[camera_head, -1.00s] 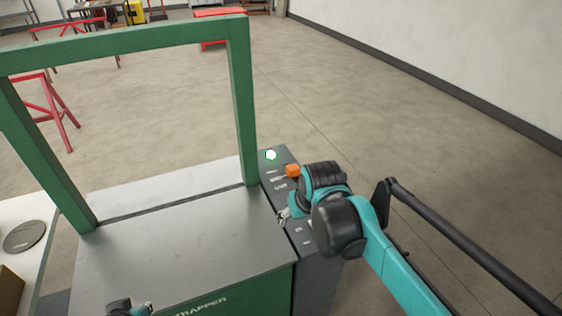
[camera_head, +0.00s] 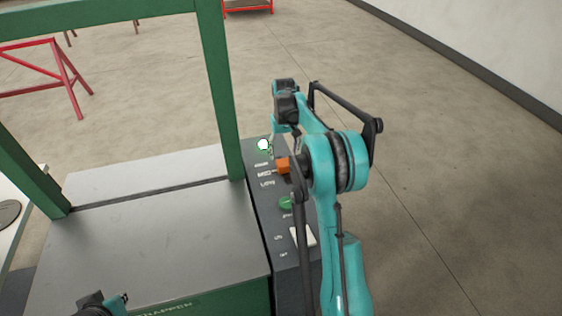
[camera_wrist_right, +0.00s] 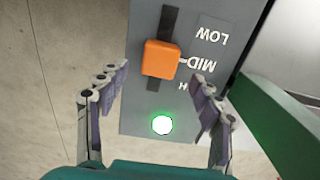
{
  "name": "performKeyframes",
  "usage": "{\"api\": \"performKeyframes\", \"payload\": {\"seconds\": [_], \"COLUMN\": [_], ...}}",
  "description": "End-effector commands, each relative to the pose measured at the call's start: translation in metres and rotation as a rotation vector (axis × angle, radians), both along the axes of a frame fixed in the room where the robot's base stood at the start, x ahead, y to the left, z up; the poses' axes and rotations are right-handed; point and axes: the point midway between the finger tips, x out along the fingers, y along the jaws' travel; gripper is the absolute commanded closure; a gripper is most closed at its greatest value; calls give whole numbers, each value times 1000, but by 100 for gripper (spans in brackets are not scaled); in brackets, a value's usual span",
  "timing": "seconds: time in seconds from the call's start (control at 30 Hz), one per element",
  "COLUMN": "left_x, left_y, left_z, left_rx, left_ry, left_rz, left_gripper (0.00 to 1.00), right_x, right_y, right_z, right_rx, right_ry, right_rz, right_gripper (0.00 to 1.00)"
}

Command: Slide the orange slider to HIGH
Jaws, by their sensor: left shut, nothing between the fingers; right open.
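The orange slider (camera_head: 283,166) sits on the grey control panel (camera_wrist_right: 147,20) beside the MID label. In the right wrist view the orange slider (camera_wrist_right: 160,59) lies in a dark slot, with LOW above and a partly hidden label starting with H below. My right gripper (camera_wrist_right: 161,80) is open, its two fingers on either side of the slot, with the slider between and just beyond the tips. In the head view my right gripper (camera_head: 271,147) is largely hidden by its arm. My left gripper (camera_head: 122,300) is shut and empty at the bottom left.
A lit white-green lamp (camera_wrist_right: 162,125) is at the panel's far end. A green button (camera_head: 286,203) and a white switch (camera_head: 303,237) lie nearer. The green frame (camera_head: 218,90) stands left of the panel. Open floor lies to the right.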

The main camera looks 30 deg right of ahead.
Motion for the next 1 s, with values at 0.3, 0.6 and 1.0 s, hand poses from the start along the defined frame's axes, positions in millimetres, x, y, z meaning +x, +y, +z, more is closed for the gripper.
{"api": "performKeyframes", "payload": {"seconds": [0.3, 0.6, 1.0], "left_x": [0, 0, 0], "left_y": [0, 0, 0], "left_z": [-21, -24, -24], "left_rx": [0, 0, 0], "left_ry": [0, 0, 0], "left_rz": [0, 0, 0], "left_gripper": [100, 100, 100], "right_x": [0, 0, 0], "right_y": [0, 1, 1], "right_z": [-54, -66, -65], "right_rx": [0, 0, 0], "right_ry": [-2, -2, -2], "right_rz": [1, 1, 1], "right_gripper": [34, 34, 100]}}
